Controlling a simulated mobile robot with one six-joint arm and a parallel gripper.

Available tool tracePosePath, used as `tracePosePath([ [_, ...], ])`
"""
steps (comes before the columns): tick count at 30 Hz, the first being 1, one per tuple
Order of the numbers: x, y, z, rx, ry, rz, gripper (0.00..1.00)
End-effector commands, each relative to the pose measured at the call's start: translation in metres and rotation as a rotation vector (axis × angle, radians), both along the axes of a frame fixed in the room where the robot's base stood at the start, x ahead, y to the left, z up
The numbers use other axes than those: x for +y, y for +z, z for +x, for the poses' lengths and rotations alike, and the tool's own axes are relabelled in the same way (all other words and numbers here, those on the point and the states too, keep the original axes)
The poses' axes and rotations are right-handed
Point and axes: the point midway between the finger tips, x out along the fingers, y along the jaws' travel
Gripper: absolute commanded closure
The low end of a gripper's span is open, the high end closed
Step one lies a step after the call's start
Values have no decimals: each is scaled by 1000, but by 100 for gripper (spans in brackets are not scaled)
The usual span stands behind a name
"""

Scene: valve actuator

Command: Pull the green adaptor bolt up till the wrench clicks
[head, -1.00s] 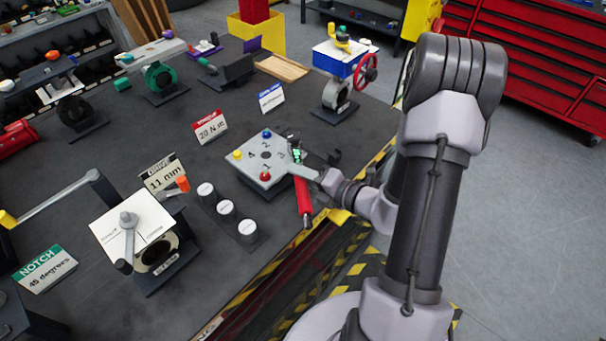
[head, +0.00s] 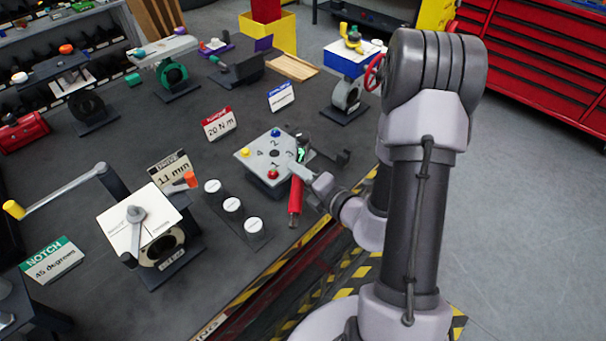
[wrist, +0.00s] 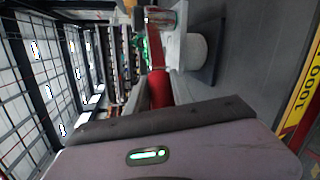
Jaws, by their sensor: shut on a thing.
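The green adaptor bolt (head: 301,153) shows as a small green spot at the right corner of a white plate with blue, yellow and red knobs. A torque wrench with a red handle (head: 295,200) runs from near the green bolt towards the table's front edge. My gripper (head: 296,168) is at the wrench's upper part, shut on it, beside the plate. In the wrist view the red handle (wrist: 160,88) passes behind a dark gripper finger. A green part (wrist: 146,50) shows beyond it. The bolt's seating and the wrench's head are too small to make out.
The white knob plate (head: 250,152) is close on the gripper's left. A black bracket (head: 343,157) stands to its right. Three white-capped cylinders (head: 232,204) stand in front-left, near a crank valve (head: 136,222). Yellow-black striping marks the table edge.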

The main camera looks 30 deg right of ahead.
Motion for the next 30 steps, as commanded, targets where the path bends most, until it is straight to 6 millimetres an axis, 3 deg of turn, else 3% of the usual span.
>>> tracePosePath([
  [30, 7, 4, 7, -6, -63, 5, 100],
])
